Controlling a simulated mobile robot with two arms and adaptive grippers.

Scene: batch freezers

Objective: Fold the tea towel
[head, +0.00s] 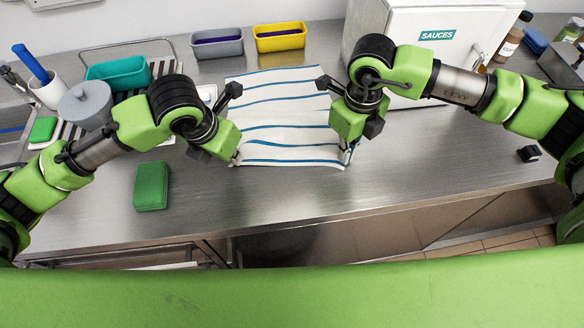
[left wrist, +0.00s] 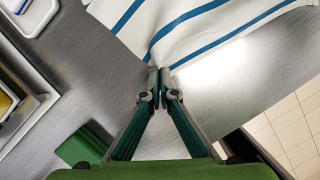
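The tea towel (head: 285,133), white with blue stripes, lies spread on the steel worktop with slight ripples, its near edge towards me. My left gripper (head: 234,160) is at the near left corner. In the left wrist view its fingertips (left wrist: 160,86) are together at the towel's corner (left wrist: 165,58), where the cloth puckers; they appear to pinch it. My right gripper (head: 347,155) is at the near right corner, where the cloth bunches up between its fingers. Part of the towel's right side is hidden behind my right gripper.
A green sponge block (head: 151,186) lies left of the towel. A white cabinet marked SAUCES (head: 437,36) stands behind right. Grey (head: 217,44) and yellow (head: 281,38) bins stand at the back. The worktop in front (head: 290,190) is clear up to its edge.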

